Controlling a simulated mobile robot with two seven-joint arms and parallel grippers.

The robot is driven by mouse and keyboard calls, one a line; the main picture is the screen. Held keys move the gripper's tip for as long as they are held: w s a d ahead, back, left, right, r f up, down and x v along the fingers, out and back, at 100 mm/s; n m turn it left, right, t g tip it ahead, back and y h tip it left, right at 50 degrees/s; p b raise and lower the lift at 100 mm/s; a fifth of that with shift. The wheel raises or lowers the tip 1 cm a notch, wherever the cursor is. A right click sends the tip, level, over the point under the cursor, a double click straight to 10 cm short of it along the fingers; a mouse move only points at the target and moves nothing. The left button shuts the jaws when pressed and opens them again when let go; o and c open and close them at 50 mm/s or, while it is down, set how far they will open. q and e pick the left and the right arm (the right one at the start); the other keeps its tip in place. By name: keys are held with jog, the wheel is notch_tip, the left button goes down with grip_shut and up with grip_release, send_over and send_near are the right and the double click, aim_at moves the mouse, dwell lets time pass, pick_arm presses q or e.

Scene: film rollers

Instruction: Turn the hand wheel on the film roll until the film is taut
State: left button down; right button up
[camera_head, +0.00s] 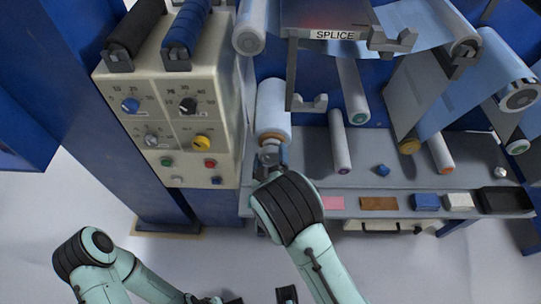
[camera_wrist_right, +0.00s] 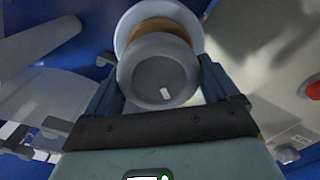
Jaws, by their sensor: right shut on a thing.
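The pale film roll (camera_head: 273,108) stands out from the machine left of centre, with an orange-brown core ring at its near end. Its grey hand wheel (camera_wrist_right: 150,72) is a round disc with a small white mark at the lower right of its face. My right gripper (camera_head: 270,157) is at the near end of the roll. In the wrist view its two blue fingers (camera_wrist_right: 158,88) sit on either side of the wheel, shut on it. Light blue film (camera_head: 435,95) hangs over rollers at the right. Dark parts at the bottom edge may be my left gripper; its jaws are unclear.
A control panel (camera_head: 170,125) with knobs and buttons stands left of the roll. The splice unit (camera_head: 333,18) overhangs above right. White rollers (camera_head: 340,142) jut out to the right. A grey shelf (camera_head: 345,204) below holds several small blocks.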

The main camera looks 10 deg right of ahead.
jog(key=o, duration=0.8)
jog(key=b+v, duration=0.1)
jog(key=v, duration=1.2)
jog(key=shift+s, duration=0.25)
